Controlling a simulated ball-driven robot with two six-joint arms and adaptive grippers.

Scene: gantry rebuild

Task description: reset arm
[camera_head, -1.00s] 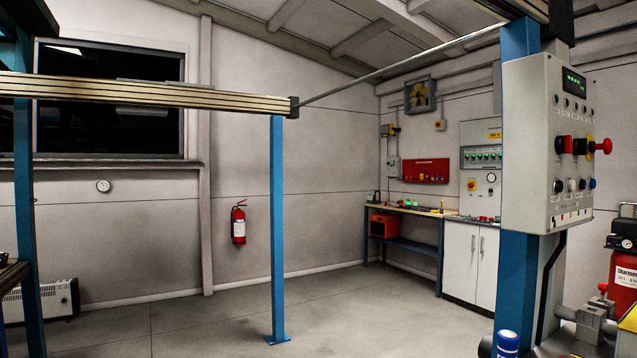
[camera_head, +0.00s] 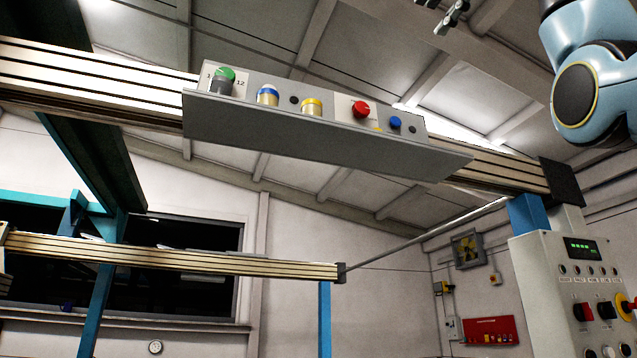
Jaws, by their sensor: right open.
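My right arm (camera_head: 583,85), light blue with a dark joint cap, comes in at the upper right. Part of my right gripper (camera_head: 440,14) shows at the top edge, with its dark fingers apart and nothing seen between them. The rest of it is cut off by the frame. It is above and apart from the overhead beam. My left gripper is out of view.
A beam (camera_head: 495,170) crosses overhead, carrying a grey control panel (camera_head: 320,140) with coloured knobs and buttons. A control box (camera_head: 560,285) stands at lower right. A lower rail (camera_head: 200,260) runs behind, at left.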

